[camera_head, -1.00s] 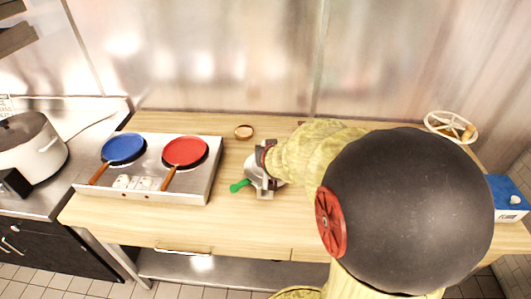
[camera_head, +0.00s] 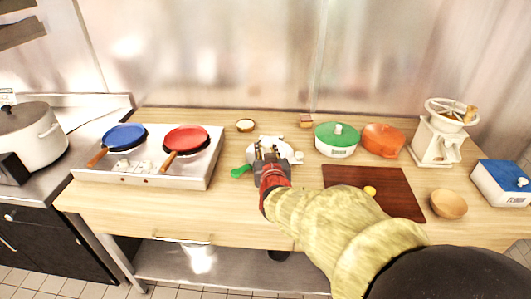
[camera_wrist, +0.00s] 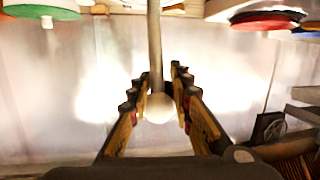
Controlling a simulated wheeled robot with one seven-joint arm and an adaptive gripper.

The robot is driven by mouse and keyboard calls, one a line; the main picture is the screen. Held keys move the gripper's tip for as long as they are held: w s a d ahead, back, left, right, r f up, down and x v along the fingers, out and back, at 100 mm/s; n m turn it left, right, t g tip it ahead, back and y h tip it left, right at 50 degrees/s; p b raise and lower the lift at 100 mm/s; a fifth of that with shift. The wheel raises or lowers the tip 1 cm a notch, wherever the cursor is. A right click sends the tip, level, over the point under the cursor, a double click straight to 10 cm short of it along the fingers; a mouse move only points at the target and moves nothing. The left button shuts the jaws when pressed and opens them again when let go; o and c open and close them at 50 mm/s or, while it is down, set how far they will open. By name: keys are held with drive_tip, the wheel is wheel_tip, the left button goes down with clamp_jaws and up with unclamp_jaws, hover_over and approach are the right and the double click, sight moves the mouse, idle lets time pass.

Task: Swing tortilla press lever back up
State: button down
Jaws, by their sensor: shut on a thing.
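The tortilla press (camera_head: 264,146), a pale metal device, stands on the wooden counter right of the two-pan stove. My gripper (camera_head: 268,157) reaches over its front and hides much of it. In the wrist view, a grey-brown lever rod (camera_wrist: 154,45) runs down from the top edge to a pale round knob (camera_wrist: 159,108). My gripper's fingers (camera_wrist: 160,103) are shut on the lever near this knob. A green handle-like piece (camera_head: 241,171) shows at the press's left; whether it belongs to the press is unclear.
A stove (camera_head: 146,181) holds blue and red pans.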

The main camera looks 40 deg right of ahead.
drive_tip(key=shift+s+a+r, duration=0.15)
drive_tip(key=shift+s+a, duration=0.15)
idle(0.4)
drive_tip(key=c, duration=2.1)
unclamp_jaws()
drive_tip(key=shift+o, duration=1.1)
drive_tip(key=shift+s, duration=0.25)
drive_tip(key=o, duration=0.4)
drive_tip(key=shift+a, duration=0.1)
drive_tip(key=shift+w, duration=0.1)
drive_tip(key=v, duration=1.2)
drive_tip(key=shift+f, duration=0.2)
